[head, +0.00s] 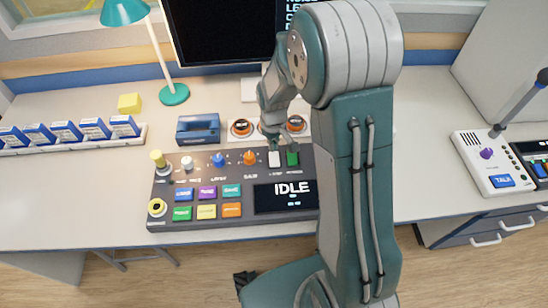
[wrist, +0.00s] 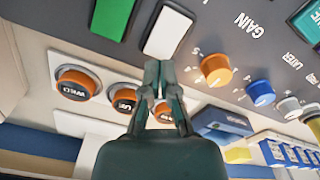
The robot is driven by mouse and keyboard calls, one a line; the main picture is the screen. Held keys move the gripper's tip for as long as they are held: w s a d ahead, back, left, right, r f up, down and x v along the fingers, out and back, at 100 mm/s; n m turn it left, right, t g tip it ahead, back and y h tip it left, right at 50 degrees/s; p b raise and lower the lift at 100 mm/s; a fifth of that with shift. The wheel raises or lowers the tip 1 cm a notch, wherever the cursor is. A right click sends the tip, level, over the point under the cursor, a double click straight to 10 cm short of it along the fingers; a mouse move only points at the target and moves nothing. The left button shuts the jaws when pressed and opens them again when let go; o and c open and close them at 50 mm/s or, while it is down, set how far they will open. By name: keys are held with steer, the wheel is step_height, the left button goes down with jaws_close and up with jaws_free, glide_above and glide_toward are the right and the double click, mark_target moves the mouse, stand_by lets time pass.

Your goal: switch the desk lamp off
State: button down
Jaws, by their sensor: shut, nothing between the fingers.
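The desk lamp stands at the back left of the desk in the head view, with a teal shade (head: 124,12), a thin white stem and a round teal base (head: 174,94). I cannot make out a switch on it, nor whether it is lit. My gripper (head: 274,142) is well to the right of the lamp, over the back edge of the control console (head: 165,218). In the wrist view my gripper (wrist: 158,66) is shut and empty, its tips close to a white rocker (wrist: 167,31). I cannot tell whether they touch it. The lamp is not visible in the wrist view.
Orange round buttons (wrist: 77,84) sit behind the console. A blue box (head: 198,129), a yellow block (head: 130,103) and a rack of blue-labelled cards (head: 66,140) are on the left. A monitor (head: 215,35) stands behind. An intercom panel (head: 492,177) is right. Bare desk lies front left.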

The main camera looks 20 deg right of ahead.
mark_target(273, 154)
steer(key=shift+f, duration=1.35)
stand_by(1.0)
steer(key=shift+r, duration=3.5)
steer(key=shift+s+r, duration=0.1)
steer(key=shift+r, duration=0.3)
steer(key=s+r+m+t, duration=0.25)
steer(key=s+r, duration=0.55)
steer(key=r, duration=0.5)
steer(key=s+r+t, duration=0.1)
steer(key=s+r, duration=0.2)
steer(key=s, duration=0.3)
steer(key=s+r+m+t, duration=0.1)
steer(key=s+r+t, duration=0.1)
steer(key=s, duration=0.5)
steer(key=shift+r, duration=0.85)
